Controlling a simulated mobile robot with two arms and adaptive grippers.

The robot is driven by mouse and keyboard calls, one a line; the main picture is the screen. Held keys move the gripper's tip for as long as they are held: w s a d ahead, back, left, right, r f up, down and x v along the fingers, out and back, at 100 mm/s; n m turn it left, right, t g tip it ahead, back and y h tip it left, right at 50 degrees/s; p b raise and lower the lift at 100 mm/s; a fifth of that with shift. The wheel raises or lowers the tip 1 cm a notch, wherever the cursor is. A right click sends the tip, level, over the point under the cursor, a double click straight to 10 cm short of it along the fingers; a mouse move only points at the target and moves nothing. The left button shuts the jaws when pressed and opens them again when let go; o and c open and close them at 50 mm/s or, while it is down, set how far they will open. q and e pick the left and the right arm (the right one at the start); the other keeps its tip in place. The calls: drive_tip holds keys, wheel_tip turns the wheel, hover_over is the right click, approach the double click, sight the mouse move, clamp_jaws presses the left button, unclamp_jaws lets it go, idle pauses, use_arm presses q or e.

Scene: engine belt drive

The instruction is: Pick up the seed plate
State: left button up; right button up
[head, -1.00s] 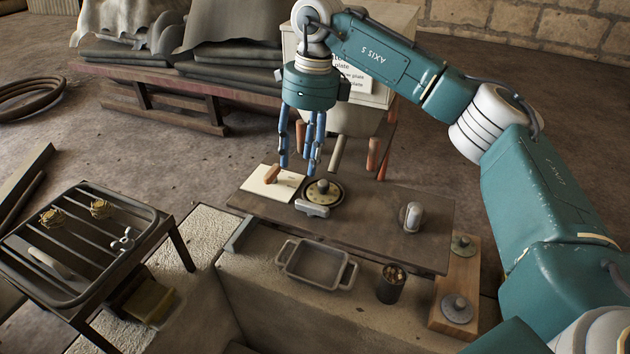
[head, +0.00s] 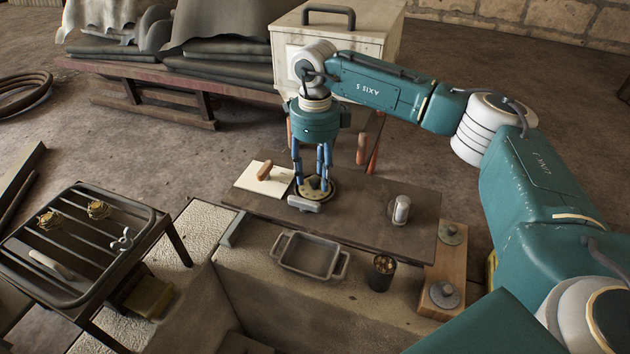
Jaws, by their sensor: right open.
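A round yellowish disc with a dark rim, which looks like the seed plate (head: 330,195), lies on the dark board, with a grey block-like part against its front edge. My right gripper (head: 313,182) points straight down over the disc. Its blue fingers are spread and open, with their tips low around the disc's middle. The fingers partly hide the disc and its central knob, and I cannot tell whether they touch it. My left gripper is not in view.
Two grey knobbed discs sit on a wooden strip (head: 447,262) at right. A barred rack (head: 85,245) stands left.

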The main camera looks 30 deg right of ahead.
drive_tip(key=shift+f, duration=0.3)
clamp_jaws()
drive_tip(key=shift+r, duration=0.1)
drive_tip(key=shift+w+r, duration=0.1)
drive_tip(key=shift+r, duration=0.45)
wheel_tip(320, 180, up, 12)
drive_tip(key=b, duration=0.3)
wheel_tip(320, 180, up, 7)
hover_over(314, 178)
